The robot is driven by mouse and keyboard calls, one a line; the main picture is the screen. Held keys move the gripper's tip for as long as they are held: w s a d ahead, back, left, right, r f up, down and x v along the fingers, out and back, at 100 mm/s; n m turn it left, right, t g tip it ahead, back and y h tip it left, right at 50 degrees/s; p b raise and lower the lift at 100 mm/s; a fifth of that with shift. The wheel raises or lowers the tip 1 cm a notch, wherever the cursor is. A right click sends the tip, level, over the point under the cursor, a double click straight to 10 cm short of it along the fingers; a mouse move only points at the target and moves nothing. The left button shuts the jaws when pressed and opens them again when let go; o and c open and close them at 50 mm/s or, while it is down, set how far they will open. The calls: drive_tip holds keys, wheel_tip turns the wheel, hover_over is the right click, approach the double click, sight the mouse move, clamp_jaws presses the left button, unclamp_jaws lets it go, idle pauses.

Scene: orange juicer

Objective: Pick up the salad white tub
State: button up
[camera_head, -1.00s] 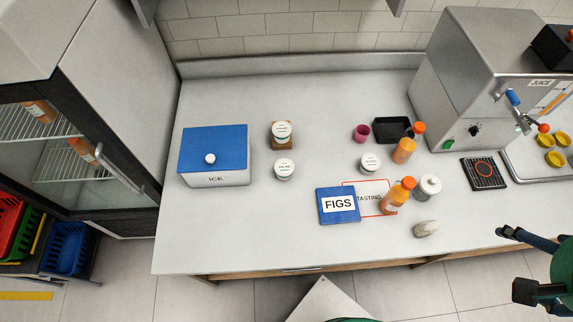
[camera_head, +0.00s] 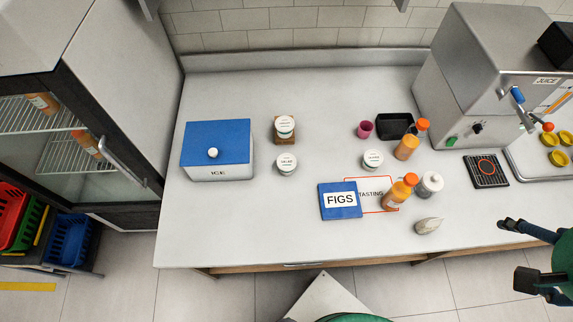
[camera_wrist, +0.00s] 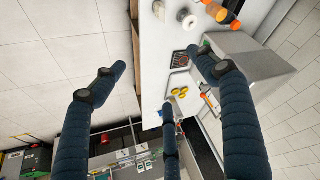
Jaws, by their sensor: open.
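A small white tub (camera_head: 287,163) stands upright on the counter right of the ice box; its lid label is small but seems to read SALAD. A similar white tub (camera_head: 285,126) sits behind it on a brown wooden block. A third white tub (camera_head: 373,160) stands further right, behind the tasting card. My gripper (camera_head: 515,252) is at the right edge, in front of the counter and far from these tubs. In the wrist view my gripper (camera_wrist: 165,88) has its dark blue fingers spread, with nothing between them. The salad tub cannot be made out there.
The blue-lidded ice box (camera_head: 217,155) stands left of the tubs. The blue FIGS box (camera_head: 339,200), orange-capped bottle (camera_head: 399,192), grey stone (camera_head: 428,226) and juicer (camera_head: 480,85) are to the right. The counter (camera_head: 250,225) is bare in front of the salad tub.

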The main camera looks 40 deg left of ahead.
drive_tip(key=w+a+f+g, duration=0.1)
drive_tip(key=w+a+f, duration=0.3)
drive_tip(key=a, duration=0.5)
drive_tip(key=w+a+f+g+y, duration=0.1)
drive_tip(key=w+a+f, duration=0.1)
drive_tip(key=w+a, duration=0.6)
drive_tip(key=w+a+f+g, duration=0.1)
drive_tip(key=w+a+f, duration=0.2)
drive_tip(key=a, duration=0.8)
drive_tip(key=g+h, duration=0.1)
drive_tip(key=g, duration=0.2)
hover_over(286, 161)
wheel_tip(286, 161, down, 23)
drive_tip(key=shift+r+p, duration=0.1)
drive_tip(key=shift+p, duration=0.35)
wheel_tip(286, 161, down, 9)
drive_tip(key=shift+r+b, duration=0.2)
drive_tip(key=shift+b, duration=0.35)
drive_tip(key=shift+f, duration=0.1)
